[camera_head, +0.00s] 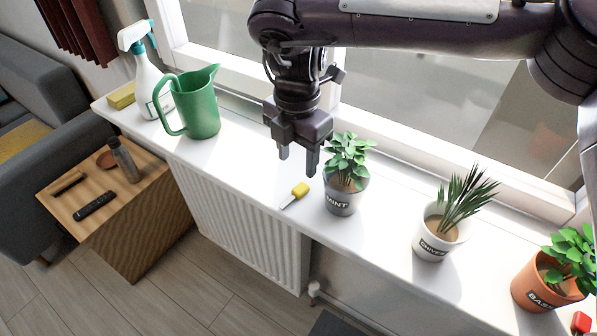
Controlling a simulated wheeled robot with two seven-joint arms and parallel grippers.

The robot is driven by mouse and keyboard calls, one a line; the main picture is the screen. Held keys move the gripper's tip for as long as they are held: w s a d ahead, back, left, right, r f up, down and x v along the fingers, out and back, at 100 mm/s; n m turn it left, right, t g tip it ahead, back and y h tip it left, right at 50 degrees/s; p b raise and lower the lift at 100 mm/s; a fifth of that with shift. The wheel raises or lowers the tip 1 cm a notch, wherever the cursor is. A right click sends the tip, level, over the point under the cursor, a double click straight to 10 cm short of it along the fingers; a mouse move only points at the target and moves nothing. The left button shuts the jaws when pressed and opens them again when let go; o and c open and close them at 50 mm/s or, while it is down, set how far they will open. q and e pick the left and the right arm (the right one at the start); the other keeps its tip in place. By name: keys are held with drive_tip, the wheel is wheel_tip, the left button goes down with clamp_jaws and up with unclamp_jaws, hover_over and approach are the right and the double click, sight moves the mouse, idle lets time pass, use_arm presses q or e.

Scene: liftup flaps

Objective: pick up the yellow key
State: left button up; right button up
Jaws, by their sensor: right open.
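The yellow key (299,191) lies on the white window sill, just left of the mint pot. It has a yellow head and a thin grey part pointing to the lower left. My right gripper (298,164) hangs above the sill with its fingers pointing down, a little above the key in the picture. Its two fingers are apart, with nothing between them. It appears clear of the key and the sill. My left gripper is out of view.
The mint pot (343,199) stands close to the key's right. A green watering can (200,108) and a spray bottle (146,80) stand left. The chives pot (434,238) and basil pot (538,284) stand right. The sill's front edge drops to a radiator (240,222).

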sight(299, 189)
drive_tip(key=f, duration=0.3)
drive_tip(key=shift+s+d+f+p, duration=0.1)
drive_tip(key=shift+s+f+p, duration=0.1)
drive_tip(key=shift+s+p, duration=0.15)
wheel_tip(299, 189, down, 3)
drive_tip(key=shift+d+r, duration=0.1)
drive_tip(key=shift+r, duration=0.05)
drive_tip(key=shift+w+f+p, duration=0.1)
drive_tip(key=shift+f+p, duration=0.2)
drive_tip(key=shift+f, duration=0.4)
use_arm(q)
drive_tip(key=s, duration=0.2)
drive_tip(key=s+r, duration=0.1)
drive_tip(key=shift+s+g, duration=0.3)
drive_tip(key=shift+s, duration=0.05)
use_arm(e)
drive_tip(key=c, duration=1.1)
